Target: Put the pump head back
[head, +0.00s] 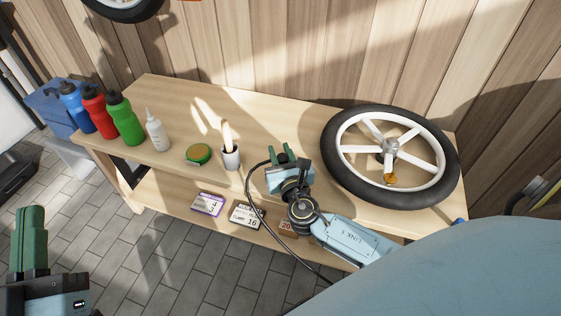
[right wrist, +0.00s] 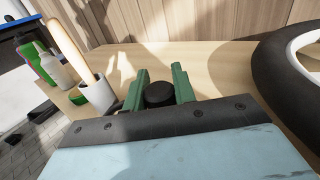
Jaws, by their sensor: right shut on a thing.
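My right gripper (head: 284,153) is over the bench, left of the wheel. In the right wrist view its green fingers (right wrist: 158,88) are shut on a dark round piece, which I take to be the pump head (right wrist: 159,95). In the head view the arm and gripper hide most of that piece. A black hose (head: 249,188) loops out from beside the gripper and runs down past the bench front. My left gripper (head: 30,225) is at the lower left, off the bench and away from everything; its finger gap cannot be made out. I cannot identify the pump body.
A spoked wheel (head: 333,155) lies on the bench at right. A pale cup (head: 231,160) with a wooden handle stands just left of the right gripper. A green tin (head: 198,153), white bottle (head: 156,134) and several coloured bottles stand further left. Boxes (head: 246,214) sit on the lower shelf.

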